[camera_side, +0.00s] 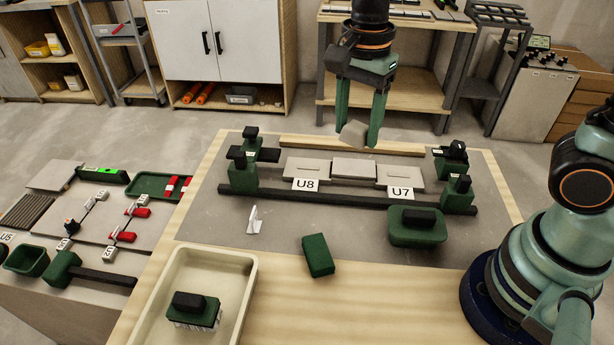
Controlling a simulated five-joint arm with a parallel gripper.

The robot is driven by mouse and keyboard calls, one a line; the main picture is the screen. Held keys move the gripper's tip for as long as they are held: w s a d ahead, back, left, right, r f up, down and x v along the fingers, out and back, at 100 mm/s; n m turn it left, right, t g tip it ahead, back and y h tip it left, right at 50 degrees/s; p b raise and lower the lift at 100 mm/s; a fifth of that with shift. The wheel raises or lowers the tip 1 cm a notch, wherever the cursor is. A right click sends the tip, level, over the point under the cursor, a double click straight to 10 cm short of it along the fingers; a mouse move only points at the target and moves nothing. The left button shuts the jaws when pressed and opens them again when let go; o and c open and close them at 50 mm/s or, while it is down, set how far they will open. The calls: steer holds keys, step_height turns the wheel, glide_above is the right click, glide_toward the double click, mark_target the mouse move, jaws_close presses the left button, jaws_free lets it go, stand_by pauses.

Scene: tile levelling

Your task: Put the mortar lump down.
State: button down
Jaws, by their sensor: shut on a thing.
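The mortar lump (353,132) is a small grey block, tilted, between the green fingers of my gripper (358,136). My gripper is shut on it, pointing down near the back edge of the work board. Behind and above the row of tiles, the lump appears to hang clear of the surface, though its exact height is hard to tell. The grey work board (290,225) carries a row of light tiles, with labels U8 (305,185) and U7 (401,192) in front. A middle tile (353,169) sits between the two outer ones.
Dark green clamps stand at both ends of the row, with a dark bar (340,201) in front and a wooden strip (350,146) behind. A green float (417,230), a green block (318,255) and a small white piece (253,220) lie in front. A cream tray (247,290) holds a brush.

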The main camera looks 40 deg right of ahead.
steer(key=w+d+m, duration=0.2)
steer(key=d+m, duration=0.4)
steer(key=d, duration=1.5)
steer(key=s+d+m, duration=0.3)
steer(key=s+d, duration=0.1)
steer(key=d, duration=0.4)
steer(key=s+d+m, duration=0.3)
steer(key=s+d, duration=0.2)
steer(key=d, duration=0.4)
step_height(320, 180, down, 20)
steer(key=shift+w+a, duration=0.15)
steer(key=shift+f, duration=0.15)
steer(key=shift+c, duration=0.9)
jaws_free()
